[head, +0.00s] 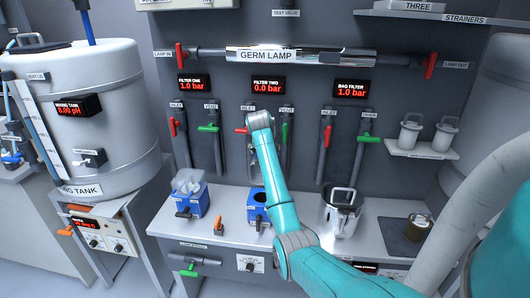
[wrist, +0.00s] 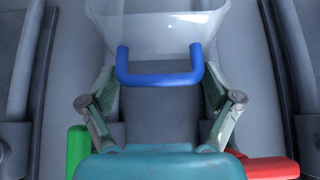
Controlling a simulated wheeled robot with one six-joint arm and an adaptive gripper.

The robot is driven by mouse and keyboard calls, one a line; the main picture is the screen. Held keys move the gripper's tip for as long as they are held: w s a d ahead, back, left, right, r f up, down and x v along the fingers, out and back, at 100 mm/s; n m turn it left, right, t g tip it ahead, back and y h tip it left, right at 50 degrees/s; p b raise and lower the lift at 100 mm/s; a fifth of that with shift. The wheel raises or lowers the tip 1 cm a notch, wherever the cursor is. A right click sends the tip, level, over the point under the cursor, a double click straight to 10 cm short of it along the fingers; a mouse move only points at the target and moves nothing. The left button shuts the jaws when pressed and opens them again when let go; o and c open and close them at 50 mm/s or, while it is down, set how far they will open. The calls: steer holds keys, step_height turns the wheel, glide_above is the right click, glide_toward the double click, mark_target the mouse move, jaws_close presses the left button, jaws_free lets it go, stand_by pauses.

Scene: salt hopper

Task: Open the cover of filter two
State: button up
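Filter two is a blue housing (head: 250,214) on the bench in the head view, partly hidden by my arm. Its top shows a dark opening, with no clear cover on it. My gripper (wrist: 160,78) is hidden behind my arm in the head view. In the wrist view its two fingers lie against the sides of a blue U-shaped handle (wrist: 160,80) and appear closed on it. The handle belongs to a clear cover (wrist: 160,28), raised in front of the wall. Whether the cover is still hinged to the housing is hidden.
Filter two's display (head: 267,87) reads 0.0 bar. A green valve lever (wrist: 78,150) and a red one (wrist: 268,168) flank my gripper. Filter one (head: 190,203) stands left of filter two, and a metal bag filter (head: 341,213) stands right.

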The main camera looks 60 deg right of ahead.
stand_by(0.3)
steer(key=v, duration=1.2)
stand_by(0.3)
